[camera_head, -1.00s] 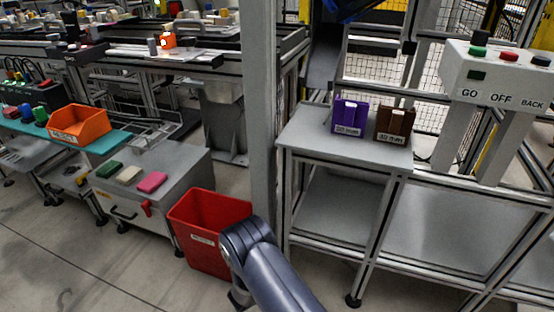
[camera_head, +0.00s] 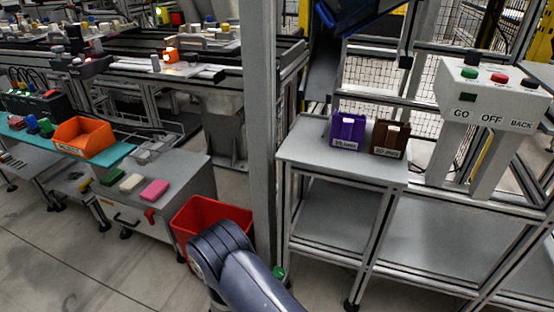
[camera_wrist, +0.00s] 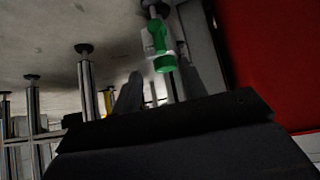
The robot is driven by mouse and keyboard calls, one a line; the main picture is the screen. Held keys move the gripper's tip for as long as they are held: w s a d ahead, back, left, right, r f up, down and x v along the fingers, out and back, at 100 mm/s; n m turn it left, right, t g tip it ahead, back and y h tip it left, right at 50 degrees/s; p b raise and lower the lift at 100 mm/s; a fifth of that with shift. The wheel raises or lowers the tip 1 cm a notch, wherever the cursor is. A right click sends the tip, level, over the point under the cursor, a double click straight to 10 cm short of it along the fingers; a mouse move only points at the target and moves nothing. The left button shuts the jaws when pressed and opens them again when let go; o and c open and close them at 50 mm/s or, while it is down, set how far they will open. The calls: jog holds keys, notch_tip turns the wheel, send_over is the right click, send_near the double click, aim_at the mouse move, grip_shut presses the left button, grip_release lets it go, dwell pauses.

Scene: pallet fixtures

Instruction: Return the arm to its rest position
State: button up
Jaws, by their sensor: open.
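My arm (camera_head: 235,265) reaches up from the bottom of the head view, its bent joint in front of the red bin (camera_head: 205,213). My gripper is hidden behind the arm there. In the wrist view my gripper (camera_wrist: 163,85) shows as dark parts, open, with nothing clearly held. A green and whitish item (camera_wrist: 164,62) shows beyond it; I cannot tell its exact distance. A small green spot (camera_head: 280,272) also shows beside my arm in the head view.
A red wall (camera_wrist: 275,60) fills the right of the wrist view. A button box (camera_head: 490,95) stands far right.

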jog(key=w+d+f+m+y+b, duration=0.1)
jog(key=w+d+f+y+b, duration=0.1)
jog(key=w+d+f+b, duration=0.3)
jog(key=shift+w+f+t, duration=0.4)
jog(key=shift+w+f, duration=0.15)
jog(key=shift+f, duration=0.75)
jog(key=shift+d+y, duration=0.1)
jog(key=shift+y, duration=0.2)
